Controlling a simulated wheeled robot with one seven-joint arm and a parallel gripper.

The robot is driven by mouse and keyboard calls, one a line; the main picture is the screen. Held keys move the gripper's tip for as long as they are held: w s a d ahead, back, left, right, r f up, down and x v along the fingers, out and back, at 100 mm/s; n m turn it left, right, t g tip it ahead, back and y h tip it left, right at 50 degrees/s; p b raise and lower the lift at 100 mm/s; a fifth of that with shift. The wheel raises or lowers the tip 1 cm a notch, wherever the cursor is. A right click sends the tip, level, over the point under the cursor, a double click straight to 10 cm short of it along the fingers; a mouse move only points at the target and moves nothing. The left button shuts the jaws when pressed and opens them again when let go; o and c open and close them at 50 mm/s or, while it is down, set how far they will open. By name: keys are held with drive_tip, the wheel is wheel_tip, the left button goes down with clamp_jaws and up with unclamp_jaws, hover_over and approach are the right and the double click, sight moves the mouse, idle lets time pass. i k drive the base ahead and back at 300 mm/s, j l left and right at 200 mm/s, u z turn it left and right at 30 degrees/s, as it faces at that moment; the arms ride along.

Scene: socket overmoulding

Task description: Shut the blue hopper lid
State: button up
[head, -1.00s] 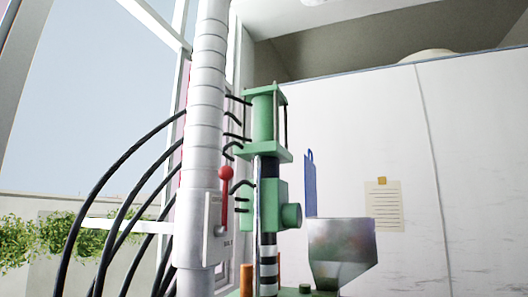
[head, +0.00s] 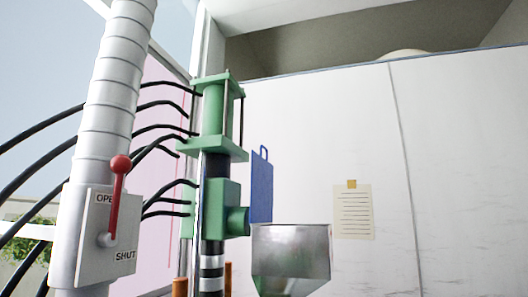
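The blue hopper lid (head: 261,187) stands upright, with a loop handle at its top. It rises from the left rim of the grey metal hopper (head: 291,252), so the hopper is open. The hopper is right of the green moulding machine (head: 217,195), and its lower part is cut off by the frame. My gripper is not in view.
A pale ribbed duct (head: 112,80) stands in the left foreground, with a red-handled lever (head: 118,195) on a plate marked OPEN and SHUT. Black hoses (head: 40,128) run to the machine. A paper note (head: 353,212) hangs on the white wall.

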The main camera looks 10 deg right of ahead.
sight(262, 172)
drive_tip(key=i+l+u, duration=0.2)
drive_tip(key=l, duration=0.15)
drive_tip(key=i+l+u, duration=0.15)
drive_tip(key=l, duration=0.15)
drive_tip(key=i+l+u, duration=0.2)
drive_tip(key=l, duration=0.2)
drive_tip(key=l+u, duration=0.15)
drive_tip(key=l, duration=0.2)
drive_tip(key=i+l+u, duration=0.2)
drive_tip(key=l, duration=0.2)
drive_tip(key=k, duration=0.05)
